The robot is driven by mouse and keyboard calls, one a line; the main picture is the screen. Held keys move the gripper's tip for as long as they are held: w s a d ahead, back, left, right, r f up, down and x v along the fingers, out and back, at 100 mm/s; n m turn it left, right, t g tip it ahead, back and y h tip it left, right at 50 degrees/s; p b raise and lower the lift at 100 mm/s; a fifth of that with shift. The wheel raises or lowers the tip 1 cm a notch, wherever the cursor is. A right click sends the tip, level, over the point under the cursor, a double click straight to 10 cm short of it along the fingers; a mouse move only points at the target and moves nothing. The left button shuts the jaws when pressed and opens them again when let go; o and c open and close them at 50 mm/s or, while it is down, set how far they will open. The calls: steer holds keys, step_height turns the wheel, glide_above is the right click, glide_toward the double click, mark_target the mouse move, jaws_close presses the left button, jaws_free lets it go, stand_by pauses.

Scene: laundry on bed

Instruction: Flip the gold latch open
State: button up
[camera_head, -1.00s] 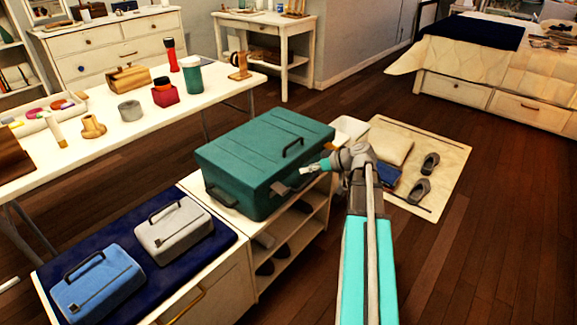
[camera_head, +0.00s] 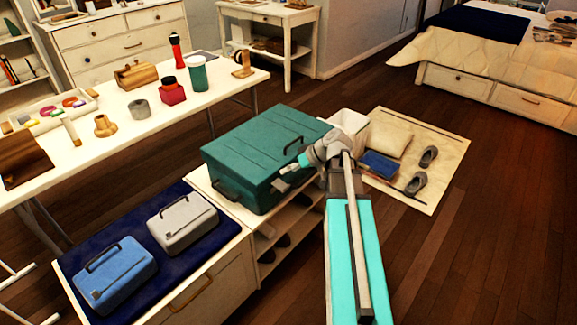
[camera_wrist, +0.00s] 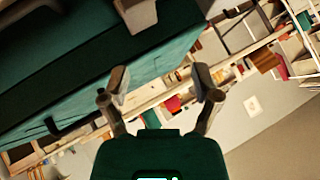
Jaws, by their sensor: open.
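A large teal case (camera_head: 250,150) sits closed on a white shelf unit. A small, dull latch-like fitting (camera_head: 279,185) is on its front face; its colour is not clearly gold here. In the wrist view the case (camera_wrist: 50,75) fills the upper left, and a brownish-beige fitting (camera_wrist: 137,13) at the top edge may be the latch. My gripper (camera_head: 288,169) is close to the case's front, just above and right of the fitting. In the wrist view my gripper (camera_wrist: 160,77) is open with nothing between its fingers. Whether it touches the case cannot be told.
A blue case (camera_head: 108,275) and a grey case (camera_head: 182,222) lie on a navy cloth to the left. A white bin (camera_head: 350,125) stands behind my arm. A mat (camera_head: 445,140) with shoes lies right. A long table (camera_head: 120,145) with several items is behind.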

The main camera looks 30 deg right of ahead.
steer(key=shift+s+a+r+p, duration=0.2)
steer(key=shift+a+r+p, duration=0.1)
steer(key=shift+a, duration=0.15)
steer(key=shift+a, duration=0.1)
stand_by(0.4)
steer(key=s+a+f+m+g+h, duration=0.25)
steer(key=s+a+h, duration=0.2)
steer(key=a, duration=0.45)
steer(key=s+a+f+m+g+h, duration=0.1)
steer(key=s+a+f+g+h, duration=0.25)
steer(key=s+a, duration=0.4)
step_height(320, 180, up, 28)
steer(key=w+a+p, duration=0.1)
steer(key=w+p, duration=0.1)
steer(key=p, duration=2.5)
steer(key=shift+f+p, duration=0.15)
steer(key=shift+p, duration=0.15)
steer(key=shift+w+n, duration=0.1)
steer(key=shift+n, duration=0.15)
